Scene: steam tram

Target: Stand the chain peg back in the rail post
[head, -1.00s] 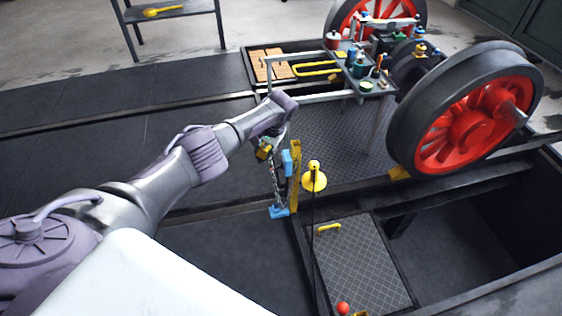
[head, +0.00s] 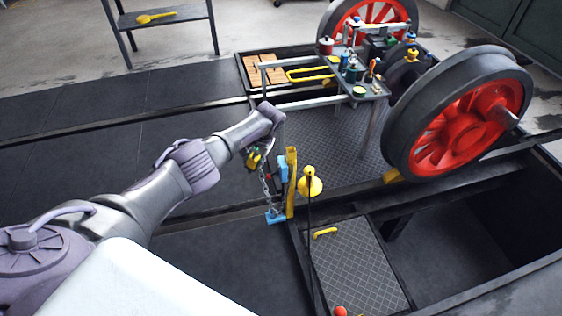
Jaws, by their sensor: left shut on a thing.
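My left gripper (head: 268,156) is shut at the top of a hanging chain (head: 264,186), just left of the yellow rail post (head: 291,184). The part it grips, seemingly the chain peg, is mostly hidden by the fingers. A small yellow piece (head: 254,159) shows at the fingers' left side. The post stands upright, with a light blue piece (head: 283,172) on its left side and a blue foot piece (head: 275,216) at its base. I cannot tell whether the peg touches the post. My right gripper is out of view.
A yellow lamp-like cone (head: 310,186) on a thin dark stem stands right of the post. An open pit (head: 455,235) lies at the right, beside a grated plate (head: 352,262). Behind are a tool-laden table (head: 366,93) and red-spoked wheels (head: 462,125). The floor at left is clear.

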